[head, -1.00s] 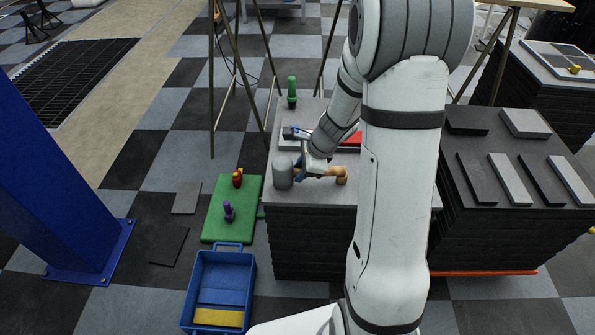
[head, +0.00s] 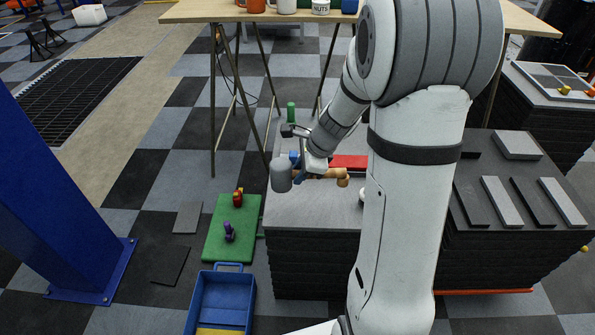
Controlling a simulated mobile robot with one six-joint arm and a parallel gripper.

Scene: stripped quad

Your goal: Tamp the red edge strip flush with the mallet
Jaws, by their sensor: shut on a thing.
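The mallet has a grey cylindrical head (head: 281,174) and a tan wooden handle (head: 334,174). My gripper (head: 308,171) is shut on the handle near the head and holds the mallet over the tile stack, handle roughly level. The red edge strip (head: 348,162) lies on top of the grey tile stack (head: 300,212), behind the handle. My arm hides its right end, and I cannot tell whether it sits flush. The mallet head is to the left of the strip, apart from it in the picture.
A green bottle-shaped thing (head: 291,112) stands at the stack's back. A green mat (head: 220,245) with small tools and a blue crate (head: 224,290) lie on the floor at left. A blue post (head: 60,200) stands farther left. Another stack (head: 500,160) bears loose tiles at right.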

